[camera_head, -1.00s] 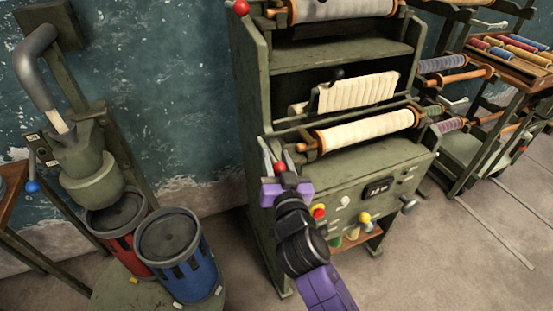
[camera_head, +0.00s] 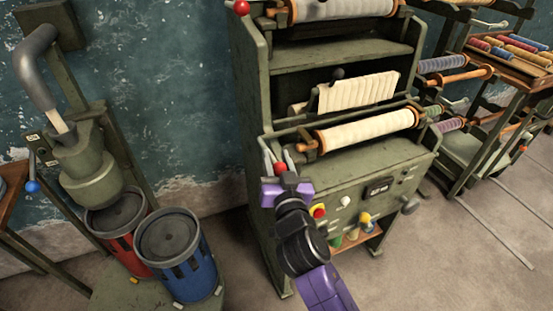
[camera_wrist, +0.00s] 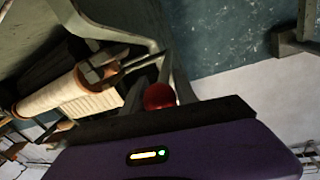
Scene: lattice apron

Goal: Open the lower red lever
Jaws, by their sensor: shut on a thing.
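The lower red lever (camera_head: 280,168) is on the left side of the green machine, beside the front cream roller. Its red ball knob (camera_wrist: 159,96) shows in the wrist view just beyond the purple gripper body, with grey bars behind it. My gripper (camera_head: 278,174) is shut on the lever at the knob end. The gripper body hides part of the knob and the finger contact. Another red ball (camera_head: 241,8) sits higher on the machine's left upright, apart from my gripper.
The machine's control panel (camera_head: 372,190) with coloured buttons is right of my arm. A red drum (camera_head: 117,229) and a blue drum (camera_head: 175,254) stand at the left under a grey pipe fitting. A rack of spools (camera_head: 510,50) is at the far right.

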